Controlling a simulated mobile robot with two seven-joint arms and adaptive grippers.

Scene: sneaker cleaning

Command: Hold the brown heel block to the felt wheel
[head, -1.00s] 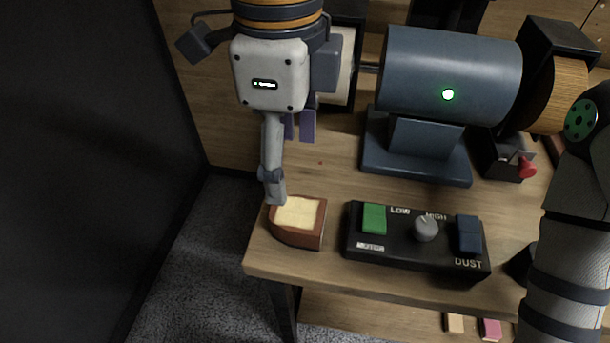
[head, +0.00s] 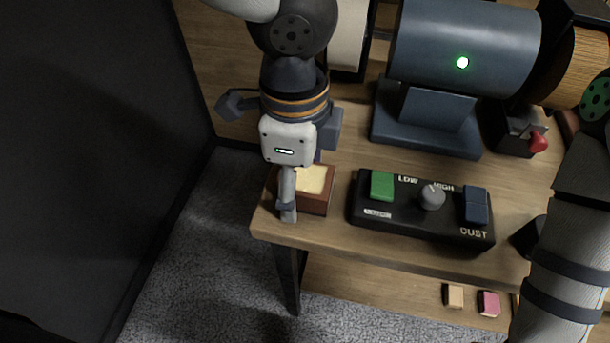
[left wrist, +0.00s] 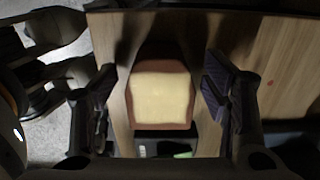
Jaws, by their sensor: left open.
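The brown heel block (head: 319,204), with a pale yellow top, sits at the front left corner of the bench. My left gripper (head: 303,188) is over it, pointing down, and partly hides it in the head view. In the left wrist view the block (left wrist: 161,98) lies between the two open fingers (left wrist: 160,95), with a gap on each side. A cream wheel (head: 348,38), apparently the felt wheel, is on the left end of the blue-grey motor (head: 465,40), partly cut off at the top. My right gripper is out of view.
A black control box (head: 415,222) with a green switch, grey knob and blue switch stands just right of the block. A red knob (head: 538,142) is further right. Small blocks (head: 488,303) lie on the lower shelf. The bench's front edge (head: 385,258) is close to the block.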

